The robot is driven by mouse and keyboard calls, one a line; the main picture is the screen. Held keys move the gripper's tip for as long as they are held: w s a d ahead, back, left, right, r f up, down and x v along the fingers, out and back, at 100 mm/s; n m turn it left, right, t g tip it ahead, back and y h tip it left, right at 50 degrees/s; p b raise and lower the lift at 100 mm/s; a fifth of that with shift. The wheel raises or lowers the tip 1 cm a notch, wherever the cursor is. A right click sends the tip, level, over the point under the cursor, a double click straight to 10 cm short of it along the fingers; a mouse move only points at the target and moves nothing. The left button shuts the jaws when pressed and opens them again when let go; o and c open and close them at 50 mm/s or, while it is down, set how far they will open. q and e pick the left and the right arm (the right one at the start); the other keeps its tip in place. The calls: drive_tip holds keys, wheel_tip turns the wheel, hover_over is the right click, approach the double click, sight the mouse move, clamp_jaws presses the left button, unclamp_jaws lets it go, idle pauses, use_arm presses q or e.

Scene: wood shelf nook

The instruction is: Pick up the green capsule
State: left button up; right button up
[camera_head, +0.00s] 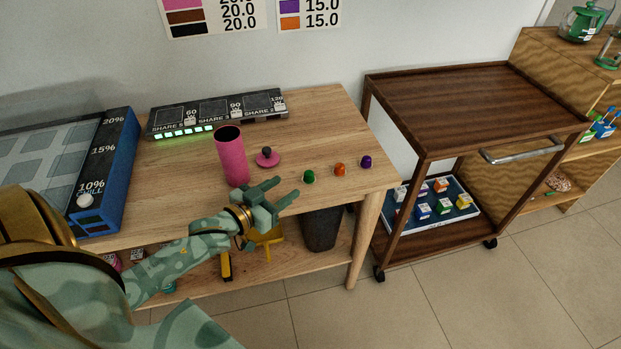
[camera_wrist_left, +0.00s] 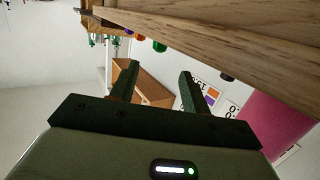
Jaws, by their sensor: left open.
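The green capsule (camera_head: 308,177) stands on the wooden table (camera_head: 330,118) near its front edge, left of an orange capsule (camera_head: 340,170) and a purple capsule (camera_head: 366,162). My left gripper (camera_head: 284,191) is open and empty, just left of and in front of the green capsule, apart from it. In the left wrist view the green capsule (camera_wrist_left: 159,46) shows small beyond the two spread fingers (camera_wrist_left: 157,80), by the table edge, with the orange capsule (camera_wrist_left: 140,37) beside it. My right gripper is not in view.
A pink cylinder (camera_head: 231,160) stands close behind my left gripper, with a pink lid (camera_head: 267,157) beside it. A black panel (camera_head: 218,111) lies at the back, and a blue-sided box (camera_head: 108,170) is at the left. A dark wooden cart (camera_head: 455,105) stands to the right.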

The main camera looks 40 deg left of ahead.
sight(307, 174)
use_arm(q)
drive_tip(key=w, duration=0.3)
drive_tip(key=w+f+b, duration=0.1)
drive_tip(key=shift+w+d, duration=0.25)
drive_tip(key=w+b, duration=0.1)
drive_tip(key=w, duration=0.2)
drive_tip(key=w+d+b, duration=0.1)
drive_tip(key=w, duration=0.1)
drive_tip(key=shift+f+b, duration=0.3)
drive_tip(key=shift+f, duration=0.1)
drive_tip(key=shift+w+r, duration=0.1)
drive_tip(key=shift+w, duration=0.1)
drive_tip(key=shift+r, duration=0.15)
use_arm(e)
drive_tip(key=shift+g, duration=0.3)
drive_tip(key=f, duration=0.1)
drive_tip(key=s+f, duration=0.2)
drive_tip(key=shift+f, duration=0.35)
use_arm(q)
clamp_jaws()
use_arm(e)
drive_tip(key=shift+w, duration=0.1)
